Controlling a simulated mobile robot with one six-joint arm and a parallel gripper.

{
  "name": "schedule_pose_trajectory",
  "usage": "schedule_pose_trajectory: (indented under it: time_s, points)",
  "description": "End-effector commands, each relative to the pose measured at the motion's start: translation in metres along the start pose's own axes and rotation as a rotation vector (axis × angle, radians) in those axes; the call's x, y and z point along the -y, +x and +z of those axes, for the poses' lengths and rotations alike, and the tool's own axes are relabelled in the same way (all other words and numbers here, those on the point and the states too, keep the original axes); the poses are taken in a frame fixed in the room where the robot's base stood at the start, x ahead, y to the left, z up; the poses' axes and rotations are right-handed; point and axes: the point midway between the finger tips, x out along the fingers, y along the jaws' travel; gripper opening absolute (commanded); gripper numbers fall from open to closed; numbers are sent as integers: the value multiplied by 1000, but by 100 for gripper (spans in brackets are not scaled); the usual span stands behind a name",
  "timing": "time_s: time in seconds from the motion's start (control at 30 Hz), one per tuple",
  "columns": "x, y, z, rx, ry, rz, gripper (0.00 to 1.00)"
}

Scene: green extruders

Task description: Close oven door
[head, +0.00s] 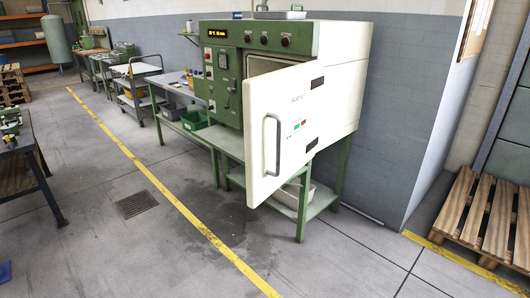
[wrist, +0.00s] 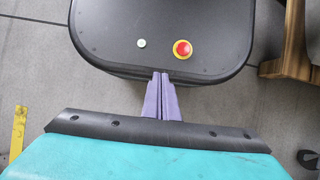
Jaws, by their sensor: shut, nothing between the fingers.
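The oven (head: 335,75) is a cream and green cabinet on a green metal stand in the head view. Its white door (head: 300,120) stands open, swung out toward the front, with part of the opening showing behind it at the left. A grey bar handle (head: 271,145) runs upright on the door's outer face. My gripper (wrist: 161,75) shows only in the wrist view, with its purple fingers together and nothing between them. It is over my own dark base, and the oven is not in that view.
A wooden pallet (head: 490,215) lies at the right by the wall. A yellow line (head: 160,185) crosses the grey floor left of the oven. Workbenches (head: 175,88) stand behind the oven, and a dark table (head: 25,165) is at the left. The floor in front is clear.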

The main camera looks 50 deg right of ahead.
Motion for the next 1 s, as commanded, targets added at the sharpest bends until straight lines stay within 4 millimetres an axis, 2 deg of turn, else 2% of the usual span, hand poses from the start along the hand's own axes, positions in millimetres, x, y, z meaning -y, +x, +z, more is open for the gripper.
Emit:
schedule_pose_trajectory:
  time_s: [0.27,0.33,0.4,0.47,0.73,1.0]
  points:
    - [0,-9,-6,-14,34,-39,0]
    - [-1,-16,-11,-24,61,-72,0]
    - [-15,-27,-18,-39,91,-110,0]
    - [-17,-37,-24,-54,128,-154,0]
    - [-36,-101,-59,-150,309,-388,0]
    - [-76,-176,-88,-269,476,-620,0]
